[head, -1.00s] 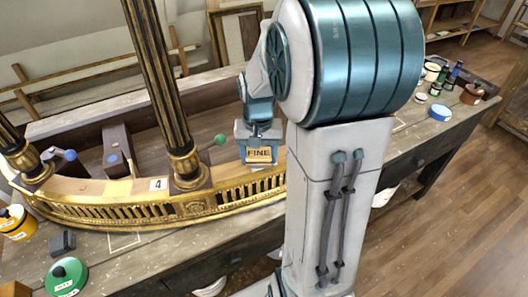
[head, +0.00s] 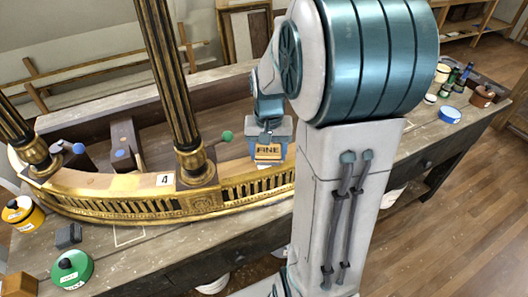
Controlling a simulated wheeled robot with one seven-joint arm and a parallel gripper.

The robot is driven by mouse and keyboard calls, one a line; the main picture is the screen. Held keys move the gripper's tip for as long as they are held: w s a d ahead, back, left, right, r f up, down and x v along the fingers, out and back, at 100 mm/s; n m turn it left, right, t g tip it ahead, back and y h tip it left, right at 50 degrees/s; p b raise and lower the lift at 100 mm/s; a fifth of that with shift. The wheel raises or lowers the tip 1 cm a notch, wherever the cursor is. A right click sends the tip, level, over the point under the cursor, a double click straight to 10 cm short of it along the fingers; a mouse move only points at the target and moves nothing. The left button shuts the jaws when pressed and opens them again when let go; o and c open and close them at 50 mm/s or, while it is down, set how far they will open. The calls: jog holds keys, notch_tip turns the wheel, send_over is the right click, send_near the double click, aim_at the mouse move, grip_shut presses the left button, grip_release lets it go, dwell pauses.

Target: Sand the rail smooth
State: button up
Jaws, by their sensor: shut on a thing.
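The rail (head: 130,187) is the curved gilt front of the console, with a pale bare-wood top and a pierced gold frieze. It lies along the bench's front side and carries a white card marked 4. My gripper (head: 268,140) is shut on a sanding block (head: 268,152) with a label reading FINE. The block is at the rail's top, right of the second column; whether it touches the wood is hard to tell. My arm hides the rail's right end.
Two black and gold columns (head: 168,75) rise from the rail. A green-knobbed clamp (head: 226,136) stands close left of the gripper. A yellow tin (head: 22,214), a dark block (head: 68,236) and a green tin (head: 72,269) sit on the bench (head: 140,262) at left; jars stand at right.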

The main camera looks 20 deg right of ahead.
aim_at(256, 154)
jog(key=shift+s+d, duration=0.1)
jog(key=shift+d, duration=1.5)
jog(key=shift+w+a, duration=0.2)
jog(key=shift+a, duration=3.1)
jog(key=shift+r+p, duration=2.6)
jog(key=shift+r, duration=1.3)
